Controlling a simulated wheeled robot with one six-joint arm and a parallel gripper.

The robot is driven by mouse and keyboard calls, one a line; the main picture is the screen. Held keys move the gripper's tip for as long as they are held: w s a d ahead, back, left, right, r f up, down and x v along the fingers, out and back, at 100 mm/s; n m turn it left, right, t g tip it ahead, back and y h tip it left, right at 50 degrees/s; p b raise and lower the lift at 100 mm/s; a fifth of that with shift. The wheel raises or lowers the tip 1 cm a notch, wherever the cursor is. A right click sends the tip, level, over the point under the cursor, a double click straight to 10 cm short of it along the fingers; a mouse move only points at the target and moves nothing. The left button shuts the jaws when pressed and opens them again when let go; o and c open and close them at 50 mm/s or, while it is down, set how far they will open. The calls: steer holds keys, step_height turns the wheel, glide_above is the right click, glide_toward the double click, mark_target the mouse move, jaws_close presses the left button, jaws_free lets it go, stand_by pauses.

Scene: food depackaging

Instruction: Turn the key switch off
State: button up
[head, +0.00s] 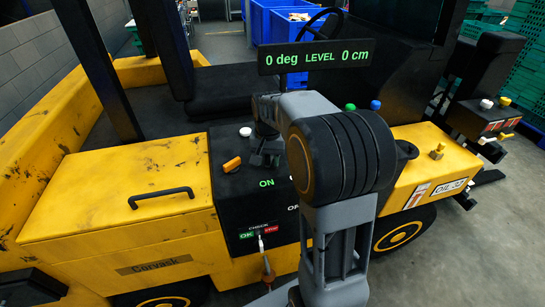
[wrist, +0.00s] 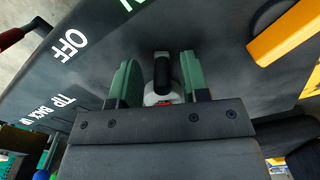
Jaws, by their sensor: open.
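In the wrist view, a black key-like grip (wrist: 162,70) on a pale round base stands between the two green fingers of my gripper (wrist: 157,68). It looks like the key switch. The fingers are open, with a visible gap on each side of it. The white OFF label (wrist: 70,45) is to its left, and part of a green ON label (wrist: 131,4) shows at the top edge. In the head view, my gripper (head: 265,150) is low over the black control panel (head: 228,200), above the green ON label (head: 266,183). The key is hidden there.
An orange handle (head: 232,164) sits on the panel left of my gripper; it also shows in the wrist view (wrist: 285,35). A white knob (head: 245,131) is behind it. A small lever (head: 261,240) is on the panel's front. A display (head: 315,57) hangs above.

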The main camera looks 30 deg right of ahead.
jaws_close()
stand_by(0.4)
